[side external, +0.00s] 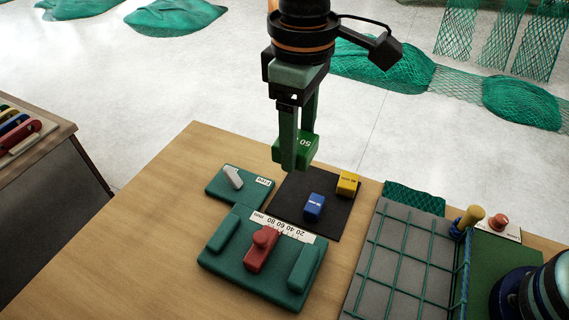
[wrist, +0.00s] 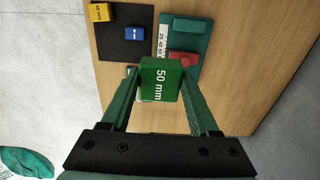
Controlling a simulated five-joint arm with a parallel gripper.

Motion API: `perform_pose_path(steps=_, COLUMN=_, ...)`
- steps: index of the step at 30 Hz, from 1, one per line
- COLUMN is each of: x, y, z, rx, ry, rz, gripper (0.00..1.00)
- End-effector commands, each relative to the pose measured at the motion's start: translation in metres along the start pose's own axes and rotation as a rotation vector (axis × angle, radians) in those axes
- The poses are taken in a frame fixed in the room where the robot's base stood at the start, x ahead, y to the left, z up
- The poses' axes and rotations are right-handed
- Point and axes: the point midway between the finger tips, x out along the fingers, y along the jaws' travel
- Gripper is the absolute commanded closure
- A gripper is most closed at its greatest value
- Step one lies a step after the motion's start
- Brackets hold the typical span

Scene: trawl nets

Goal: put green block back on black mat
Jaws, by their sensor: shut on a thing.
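The green block (side external: 307,146), marked "50", is held between the fingers of my gripper (side external: 299,150), above the table in the side view. In the wrist view the green block (wrist: 160,80) reads "50 mm" and sits between both fingertips (wrist: 160,85). The black mat (side external: 340,219) lies on the table below and to the right of the block in the side view. It shows at the upper left in the wrist view (wrist: 122,50). A blue block (side external: 314,206) and a yellow block (side external: 348,184) stand on the mat.
A green gauge fixture (side external: 220,262) with a red slider (side external: 261,250) lies in front of the mat. A small green plate with a grey lever (side external: 232,178) is left of it. A netted grey board (side external: 400,265) is at right. The table's left part (side external: 110,265) is clear.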

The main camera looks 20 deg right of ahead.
Motion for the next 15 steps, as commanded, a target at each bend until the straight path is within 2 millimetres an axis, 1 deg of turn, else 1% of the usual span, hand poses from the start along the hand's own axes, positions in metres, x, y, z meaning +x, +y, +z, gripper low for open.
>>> perform_pose_path(steps=1, x=0.002, y=0.024, z=-0.002, rx=0.011, ry=0.0, rz=0.0, gripper=1.0)
perform_pose_path(steps=3, x=0.005, y=0.051, z=-0.002, rx=0.011, ry=0.001, rz=0.0, gripper=1.0)
perform_pose_path(steps=6, x=0.008, y=0.086, z=-0.001, rx=0.009, ry=0.001, rz=0.0, gripper=1.0)
perform_pose_path(steps=9, x=0.011, y=0.112, z=0.003, rx=0.005, ry=0.002, rz=0.0, gripper=1.0)
perform_pose_path(steps=10, x=0.011, y=0.117, z=0.004, rx=0.004, ry=0.002, rz=0.0, gripper=1.0)
perform_pose_path(steps=12, x=0.013, y=0.127, z=0.005, rx=0.002, ry=0.001, rz=0.0, gripper=1.0)
perform_pose_path(steps=15, x=0.02, y=0.133, z=0.006, rx=-0.001, ry=0.0, rz=0.0, gripper=1.0)
